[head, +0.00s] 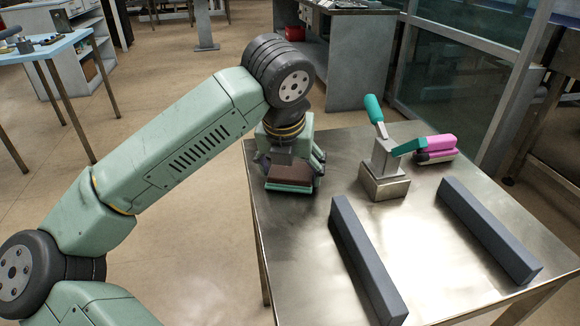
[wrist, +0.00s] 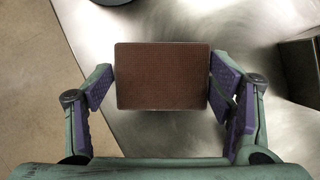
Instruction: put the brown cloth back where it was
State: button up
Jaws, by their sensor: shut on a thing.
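The brown cloth (head: 291,173) looks like a folded, flat block with a brown top and a pale teal lower edge. My gripper (head: 292,180) is shut on it, over the left part of the metal table. In the wrist view the brown cloth (wrist: 162,75) sits level between the two purple-padded fingers of my gripper (wrist: 163,86), one on each side. I cannot tell whether its underside touches the table.
A clamp with teal handles (head: 384,180) stands right of my gripper on the metal table (head: 305,240). A pink block-like item (head: 436,143) lies behind it. The table's left edge is near my gripper.

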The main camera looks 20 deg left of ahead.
jog(key=shift+f, duration=0.15)
jog(key=o, duration=1.1)
jog(key=shift+s+r, duration=0.1)
jog(key=shift+r, duration=0.35)
jog(key=v, duration=1.1)
jog(key=shift+r, duration=0.2)
jog(key=shift+s, duration=0.15)
